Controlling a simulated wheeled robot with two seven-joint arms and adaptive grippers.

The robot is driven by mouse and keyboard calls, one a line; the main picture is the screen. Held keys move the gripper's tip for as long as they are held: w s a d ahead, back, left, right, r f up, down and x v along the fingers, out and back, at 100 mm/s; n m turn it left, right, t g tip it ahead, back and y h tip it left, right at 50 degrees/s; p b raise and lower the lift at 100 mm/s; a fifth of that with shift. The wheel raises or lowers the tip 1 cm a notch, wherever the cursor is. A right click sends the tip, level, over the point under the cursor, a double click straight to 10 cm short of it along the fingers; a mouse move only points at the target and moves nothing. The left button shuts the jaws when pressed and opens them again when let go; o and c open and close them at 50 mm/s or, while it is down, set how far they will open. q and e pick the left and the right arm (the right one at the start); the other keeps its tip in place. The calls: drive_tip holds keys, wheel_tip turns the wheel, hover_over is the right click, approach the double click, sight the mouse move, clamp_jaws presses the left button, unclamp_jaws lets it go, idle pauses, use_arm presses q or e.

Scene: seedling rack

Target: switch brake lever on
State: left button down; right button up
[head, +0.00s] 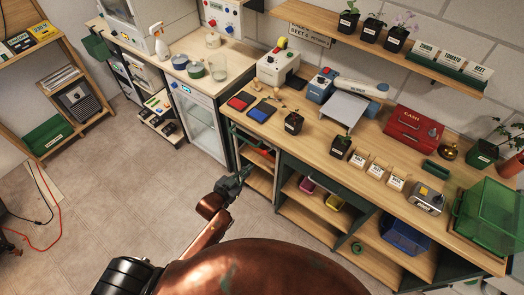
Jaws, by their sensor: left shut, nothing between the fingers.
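I cannot make out a brake lever for certain in the head view. My left gripper (243,174) is in the middle of the view, at the end of a copper-coloured arm. Its dark fingers are shut and empty. It shows in front of the left end of the wooden workbench (322,137), near the open shelves below the top. I cannot tell whether it touches anything there. My right gripper is not in view. My own copper-coloured body hides the bottom middle of the view.
The tiled floor (110,190) is mostly clear, with an orange cable (47,215) at far left.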

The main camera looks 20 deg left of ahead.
use_arm(q)
wheel_tip(320, 180, up, 6)
drive_tip(key=d, duration=0.1)
drive_tip(key=shift+w+d+m+t+h, duration=0.3)
drive_tip(key=shift+w+t+h, duration=0.05)
drive_tip(key=shift+t+h, duration=0.05)
drive_tip(key=shift+w, duration=0.15)
hover_over(263, 153)
drive_tip(key=s+d, duration=0.1)
drive_tip(key=s, duration=0.1)
wheel_tip(263, 153, down, 2)
drive_tip(key=f, duration=0.3)
drive_tip(key=shift+w+a, duration=0.1)
drive_tip(key=shift+a, duration=0.1)
drive_tip(key=shift+a+f+b, duration=0.15)
drive_tip(key=shift+f+b, duration=0.15)
drive_tip(key=shift+f, duration=0.3)
drive_tip(key=shift+f, duration=0.1)
